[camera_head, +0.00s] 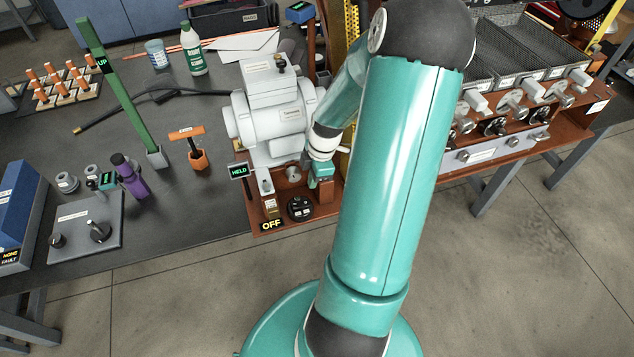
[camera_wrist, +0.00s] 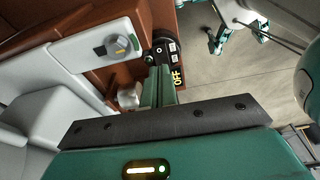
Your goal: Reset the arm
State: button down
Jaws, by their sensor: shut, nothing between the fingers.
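My teal arm reaches from the bottom of the head view up to the sample roaster, a white and grey machine (camera_head: 268,112) on a brown base. My green gripper (camera_head: 320,182) is at the roaster's front right side, partly hidden by my own arm links. In the wrist view my gripper's two green fingers (camera_wrist: 158,88) are together with nothing held. Beyond them are a black knob (camera_wrist: 166,48) and a yellow "OFF" label (camera_wrist: 177,78). I cannot tell whether the fingers touch the roaster.
A "HELD" sign (camera_head: 239,170) stands left of my gripper. On the dark bench are a green upright lever (camera_head: 118,85), an orange-handled tool in a cup (camera_head: 197,158) and a purple bottle (camera_head: 131,180). A rack of small roasters (camera_head: 500,125) stands to the right. The floor in front is clear.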

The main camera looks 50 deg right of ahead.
jog(key=shift+r, duration=0.3)
dwell(0.5)
